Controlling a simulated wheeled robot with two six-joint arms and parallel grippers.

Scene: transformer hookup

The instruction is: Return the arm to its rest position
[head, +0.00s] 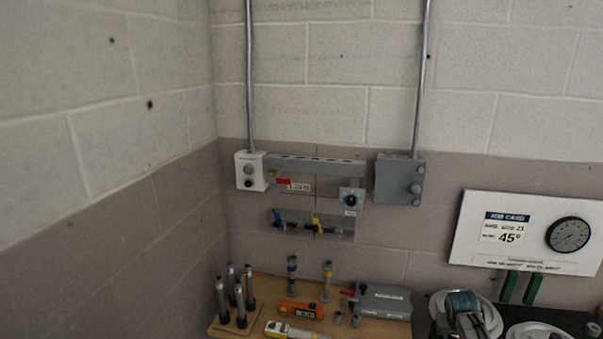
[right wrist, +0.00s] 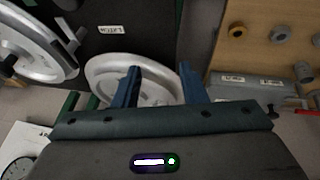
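My right gripper (head: 465,312) shows at the bottom right of the head view, in front of a pale round dish or wheel. In the right wrist view its two blue fingers (right wrist: 160,84) are apart with nothing between them, so it is open and empty. The round silver piece (right wrist: 112,72) lies beyond the fingers in that view. My left gripper is in neither view.
A wooden board (head: 262,292) holds dark posts (head: 239,304), an orange device (head: 301,309), a yellow meter (head: 290,331) and a grey box (head: 384,301). A job card panel with gauge (head: 526,232) stands at right. Wall boxes (head: 399,179) hang behind.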

